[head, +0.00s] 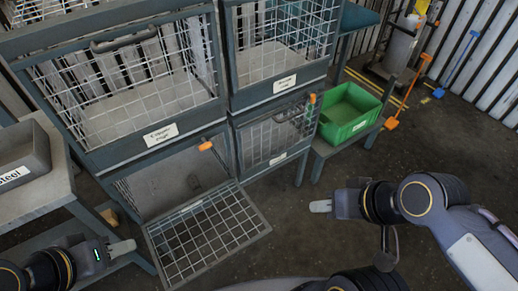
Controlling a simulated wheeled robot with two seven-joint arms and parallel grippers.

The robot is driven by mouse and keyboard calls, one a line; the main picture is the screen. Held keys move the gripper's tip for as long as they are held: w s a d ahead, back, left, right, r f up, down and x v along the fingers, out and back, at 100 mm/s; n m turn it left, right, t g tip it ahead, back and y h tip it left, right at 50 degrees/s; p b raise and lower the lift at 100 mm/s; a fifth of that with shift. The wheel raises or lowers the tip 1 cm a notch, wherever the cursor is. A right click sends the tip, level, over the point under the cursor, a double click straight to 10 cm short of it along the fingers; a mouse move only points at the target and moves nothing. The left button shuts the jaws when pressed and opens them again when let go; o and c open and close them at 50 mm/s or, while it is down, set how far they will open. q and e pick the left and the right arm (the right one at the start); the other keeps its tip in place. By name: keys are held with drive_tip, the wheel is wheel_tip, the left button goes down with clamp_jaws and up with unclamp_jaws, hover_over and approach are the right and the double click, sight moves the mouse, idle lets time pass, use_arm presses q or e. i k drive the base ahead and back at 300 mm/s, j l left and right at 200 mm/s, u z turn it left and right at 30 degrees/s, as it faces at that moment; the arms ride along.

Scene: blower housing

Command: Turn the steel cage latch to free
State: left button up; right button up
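Two orange latches show on the wire cage rack. One orange latch (205,144) is at the top right of the lower left cage, whose mesh door (208,236) hangs open, folded down to the front. The other orange latch (312,98) is at the upper right of the lower right cage (275,132), whose mesh front is closed. The cage labels are too small to tell which is steel. My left gripper (122,247) is low, left of the open door and apart from both latches. My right gripper (320,206) is right of the open door, below the green bin. Both look empty; finger gaps are unclear.
A green bin (348,113) stands on a low stand right of the rack. A grey bin (22,157) marked "Steel" sits on the left table (40,200). The lowered door juts over the floor between my grippers. Open floor (450,150) lies at right.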

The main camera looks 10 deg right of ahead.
sight(312, 98)
drive_tip(key=i+l+z, duration=0.25)
drive_tip(key=z, duration=0.15)
drive_tip(key=i+l+z, duration=0.2)
drive_tip(key=z, duration=0.25)
drive_tip(key=i, duration=0.1)
